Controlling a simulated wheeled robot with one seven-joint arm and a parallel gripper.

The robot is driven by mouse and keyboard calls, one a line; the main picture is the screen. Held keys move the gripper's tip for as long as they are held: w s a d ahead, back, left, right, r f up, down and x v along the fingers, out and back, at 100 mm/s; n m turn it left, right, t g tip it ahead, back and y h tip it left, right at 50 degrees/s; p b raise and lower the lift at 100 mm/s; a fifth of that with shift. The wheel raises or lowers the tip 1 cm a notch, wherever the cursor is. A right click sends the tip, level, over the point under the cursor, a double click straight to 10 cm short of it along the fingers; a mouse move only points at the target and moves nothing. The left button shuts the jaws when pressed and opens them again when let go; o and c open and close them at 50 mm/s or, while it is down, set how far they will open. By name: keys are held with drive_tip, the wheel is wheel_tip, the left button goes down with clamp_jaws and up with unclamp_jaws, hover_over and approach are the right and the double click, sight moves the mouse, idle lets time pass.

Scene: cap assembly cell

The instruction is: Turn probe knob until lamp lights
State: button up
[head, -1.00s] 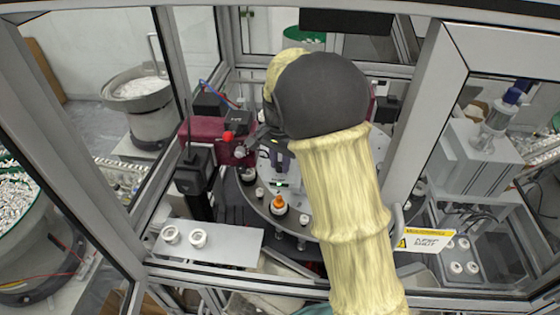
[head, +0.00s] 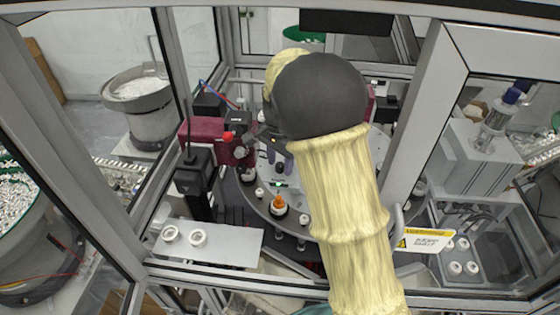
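My gripper (head: 252,143) reaches left from the dark wrist cover, over the turntable. Its dark fingertips are near a small grey knob-like part (head: 239,153) on the front of a dark red block (head: 203,130). They are too small and too covered to tell whether they touch or grip it. A red round knob or button (head: 228,136) sits just above and left of that part. A small green glow (head: 279,184) shows on the pale plate below my wrist; I cannot tell whether it is the lamp. My arm hides much of the station behind it.
The round turntable (head: 262,208) carries several white caps and one orange piece (head: 279,203). A grey shelf (head: 225,246) holds two white rings. Frame posts (head: 420,125) bound the opening.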

sight(280, 164)
drive_tip(key=shift+r, duration=0.1)
drive_tip(key=shift+r, duration=0.2)
wheel_tip(280, 164, up, 17)
drive_tip(key=b, duration=0.4)
drive_tip(key=shift+b, duration=0.35)
drive_tip(key=shift+f, duration=0.2)
idle(0.8)
